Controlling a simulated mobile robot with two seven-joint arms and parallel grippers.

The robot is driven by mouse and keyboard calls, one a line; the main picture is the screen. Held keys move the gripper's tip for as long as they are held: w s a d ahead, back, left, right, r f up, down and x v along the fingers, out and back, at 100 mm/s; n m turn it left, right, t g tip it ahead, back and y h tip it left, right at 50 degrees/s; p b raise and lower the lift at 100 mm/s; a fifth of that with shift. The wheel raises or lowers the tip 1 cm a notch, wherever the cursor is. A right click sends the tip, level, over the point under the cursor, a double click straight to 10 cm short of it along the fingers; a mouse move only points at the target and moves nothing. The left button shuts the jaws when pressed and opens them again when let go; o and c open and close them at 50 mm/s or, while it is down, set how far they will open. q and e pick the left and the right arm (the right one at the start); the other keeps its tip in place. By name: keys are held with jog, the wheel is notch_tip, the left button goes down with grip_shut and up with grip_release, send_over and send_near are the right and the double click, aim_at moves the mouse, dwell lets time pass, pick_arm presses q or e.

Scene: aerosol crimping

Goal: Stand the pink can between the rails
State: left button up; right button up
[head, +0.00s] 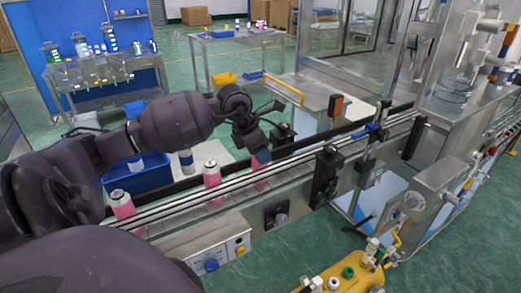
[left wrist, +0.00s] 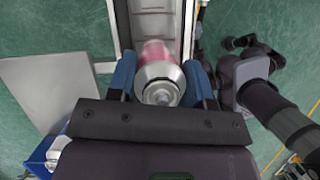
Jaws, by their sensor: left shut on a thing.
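My left gripper (head: 260,157) is shut on a pink can (head: 261,172) at the conveyor rails (head: 290,158). In the left wrist view, the same pink can (left wrist: 160,80) with its silver domed top sits between the two blue fingers (left wrist: 161,80). It looks roughly upright over the track (left wrist: 153,20). The near rail hides its base in the head view, so I cannot tell whether it touches the belt. A dark arm, likely my right one, shows at the right of the left wrist view; its gripper (left wrist: 252,48) is unclear.
Two other pink cans, one in the middle (head: 211,175) and one at the left (head: 122,205), stand on the conveyor. A blue bin (head: 150,180) with white-and-blue cans is behind it. A black sensor block (head: 326,175) stands at the near rail to the right.

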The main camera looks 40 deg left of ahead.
jog(key=shift+w+r, duration=0.1)
jog(key=shift+w+a+r, duration=0.1)
jog(key=shift+w+r, duration=0.25)
jog(key=shift+w, duration=0.1)
jog(key=shift+s+f, duration=0.1)
pick_arm(q)
jog(key=shift+f, duration=0.3)
jog(key=shift+b, duration=0.3)
pick_arm(e)
jog(key=shift+s+f, duration=0.55)
jog(key=shift+f, duration=0.2)
jog(key=shift+w+r, duration=0.1)
pick_arm(q)
jog(key=shift+f, duration=0.15)
pick_arm(e)
jog(key=shift+w+r, duration=0.25)
jog(key=shift+w, duration=0.2)
